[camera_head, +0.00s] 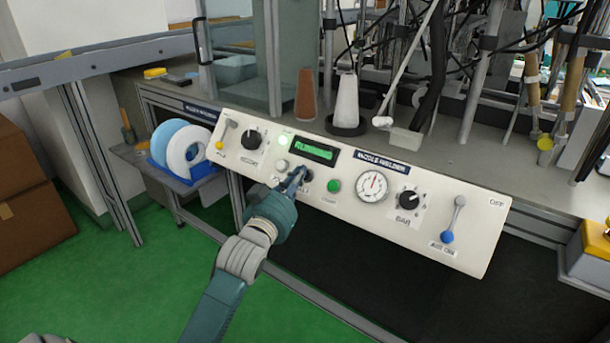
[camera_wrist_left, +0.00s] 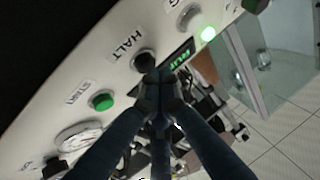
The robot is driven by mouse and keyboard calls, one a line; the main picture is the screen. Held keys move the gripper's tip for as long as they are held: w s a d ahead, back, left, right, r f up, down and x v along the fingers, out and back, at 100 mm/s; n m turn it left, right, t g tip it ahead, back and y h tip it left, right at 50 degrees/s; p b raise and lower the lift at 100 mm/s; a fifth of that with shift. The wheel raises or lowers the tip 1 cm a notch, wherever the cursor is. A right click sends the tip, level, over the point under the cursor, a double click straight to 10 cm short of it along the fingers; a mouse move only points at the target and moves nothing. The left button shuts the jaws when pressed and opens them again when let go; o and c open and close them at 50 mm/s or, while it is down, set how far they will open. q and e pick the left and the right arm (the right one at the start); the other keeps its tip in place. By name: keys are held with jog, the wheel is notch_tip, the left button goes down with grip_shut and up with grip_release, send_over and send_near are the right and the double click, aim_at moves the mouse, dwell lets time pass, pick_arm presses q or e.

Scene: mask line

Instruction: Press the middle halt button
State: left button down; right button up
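The white control panel (camera_head: 430,190) slopes along the front of the workbench. The halt button (camera_wrist_left: 146,62) is dark and round, beside the printed word HALT in the left wrist view. In the head view my gripper largely covers that spot. My left gripper (camera_head: 298,178) has its fingertips together and empty at the panel, below the green display (camera_head: 314,149), which reads RUNNING. In the left wrist view the fingertips (camera_wrist_left: 159,80) overlap the button's edge; I cannot tell whether they touch it. My right gripper is not in view.
A green start button (camera_head: 334,185) and a gauge (camera_head: 372,187) sit right of the halt button. A pale round button (camera_head: 282,165) is to its left. A green lamp (camera_head: 293,143) is lit. A blue-tipped lever (camera_head: 453,220) is at the right. Tape rolls (camera_head: 186,151) stand at the left.

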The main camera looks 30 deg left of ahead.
pick_arm(q)
jog(key=shift+w+f, duration=0.25)
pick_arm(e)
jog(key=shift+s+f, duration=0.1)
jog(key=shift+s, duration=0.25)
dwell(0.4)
pick_arm(q)
jog(key=shift+s+r+p, duration=0.5)
jog(key=shift+s+p, duration=0.1)
jog(key=shift+p, duration=0.25)
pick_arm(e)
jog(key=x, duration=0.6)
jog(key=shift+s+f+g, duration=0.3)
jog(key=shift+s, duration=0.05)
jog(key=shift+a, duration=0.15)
pick_arm(q)
jog(key=shift+r, duration=0.1)
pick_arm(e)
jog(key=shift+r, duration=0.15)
